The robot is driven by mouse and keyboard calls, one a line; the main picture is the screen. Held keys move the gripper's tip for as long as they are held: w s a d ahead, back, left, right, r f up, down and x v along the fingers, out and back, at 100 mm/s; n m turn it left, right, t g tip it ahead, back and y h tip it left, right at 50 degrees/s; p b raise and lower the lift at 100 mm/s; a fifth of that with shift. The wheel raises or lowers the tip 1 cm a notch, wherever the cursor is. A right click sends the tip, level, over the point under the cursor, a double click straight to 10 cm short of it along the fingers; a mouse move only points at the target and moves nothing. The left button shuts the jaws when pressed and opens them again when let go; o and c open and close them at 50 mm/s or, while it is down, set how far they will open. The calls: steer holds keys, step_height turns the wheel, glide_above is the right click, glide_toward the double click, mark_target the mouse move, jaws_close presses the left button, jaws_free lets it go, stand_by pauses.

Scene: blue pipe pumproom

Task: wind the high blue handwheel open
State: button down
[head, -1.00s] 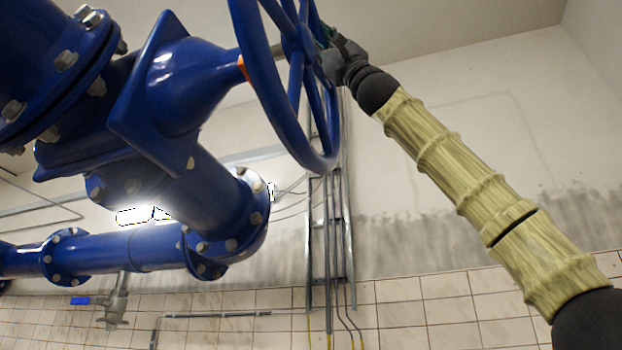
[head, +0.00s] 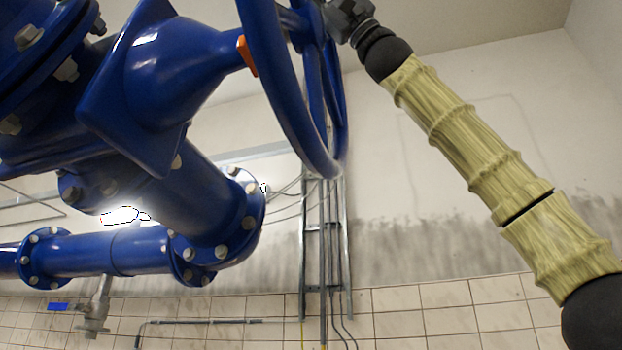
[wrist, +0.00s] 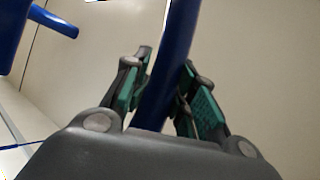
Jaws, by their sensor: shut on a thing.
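The high blue handwheel (head: 275,85) is at the top centre of the head view, seen nearly edge-on, its upper part cut off by the frame. Its stem runs left into the blue valve body (head: 180,65), with an orange mark (head: 247,56) on the stem beside the rim. My gripper (wrist: 167,66) has its green-padded fingers on either side of a blue bar of the wheel (wrist: 179,45) and is shut on it. I cannot tell whether that bar is rim or spoke. In the head view, the gripper is at the top edge, right of the wheel, its fingers mostly hidden.
Blue flanged pipes (head: 140,250) run below and left of the valve. A small valve with a blue lever (head: 58,306) sits low at left. A grey ladder-like cable rack (head: 325,250) stands against the wall behind.

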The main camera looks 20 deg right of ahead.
steer(key=shift+g, duration=0.3)
steer(key=c, duration=1.2)
jaws_free()
steer(key=shift+d, duration=0.15)
steer(key=v, duration=1.2)
steer(key=shift+s, duration=0.1)
